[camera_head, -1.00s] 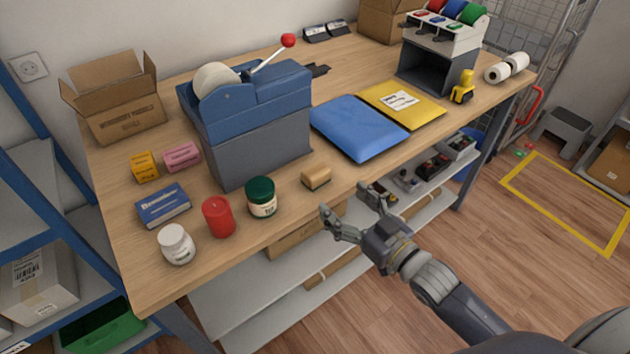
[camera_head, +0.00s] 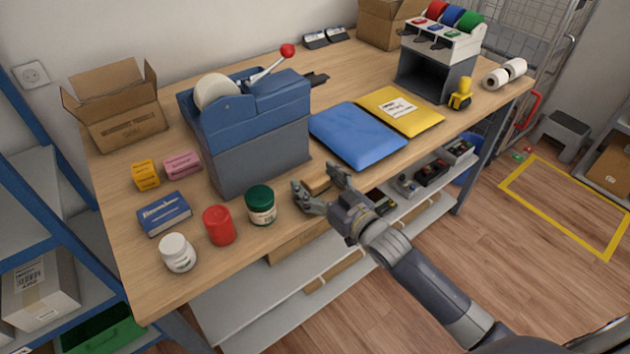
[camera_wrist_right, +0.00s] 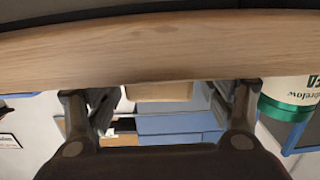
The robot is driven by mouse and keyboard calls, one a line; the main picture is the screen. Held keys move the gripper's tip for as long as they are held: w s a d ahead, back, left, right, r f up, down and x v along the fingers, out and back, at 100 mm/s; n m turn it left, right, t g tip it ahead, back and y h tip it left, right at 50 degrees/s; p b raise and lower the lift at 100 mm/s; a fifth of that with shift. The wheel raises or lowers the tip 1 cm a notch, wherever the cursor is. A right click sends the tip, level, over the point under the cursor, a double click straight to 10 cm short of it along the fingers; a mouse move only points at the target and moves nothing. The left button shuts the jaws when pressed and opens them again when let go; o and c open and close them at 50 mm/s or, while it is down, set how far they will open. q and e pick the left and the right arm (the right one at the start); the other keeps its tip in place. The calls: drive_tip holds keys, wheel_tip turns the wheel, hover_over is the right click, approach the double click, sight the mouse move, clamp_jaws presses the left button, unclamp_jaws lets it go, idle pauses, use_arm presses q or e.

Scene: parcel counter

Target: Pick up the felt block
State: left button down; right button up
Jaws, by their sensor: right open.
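The felt block (camera_head: 317,184) is a small tan block lying near the front edge of the wooden counter, right of the green-lidded jar. My right gripper (camera_head: 316,190) is open at the counter's front edge. Its two fingers are spread to either side of the block, which is partly hidden behind them. In the right wrist view the block (camera_wrist_right: 160,91) shows between the two open fingers (camera_wrist_right: 158,115), a little beyond them. I cannot tell whether a finger touches it. My left gripper is not in view.
The green-lidded jar (camera_head: 261,205) stands close left of the gripper and also shows in the wrist view (camera_wrist_right: 290,95). A red candle (camera_head: 218,225) and white bottle (camera_head: 177,252) stand farther left. The grey-blue machine (camera_head: 262,155) is behind; a blue mailer (camera_head: 357,134) lies right.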

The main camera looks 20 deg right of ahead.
drive_tip(key=shift+w+a, duration=0.1)
drive_tip(key=shift+w, duration=0.1)
drive_tip(key=c, duration=1.2)
drive_tip(key=shift+r, duration=0.1)
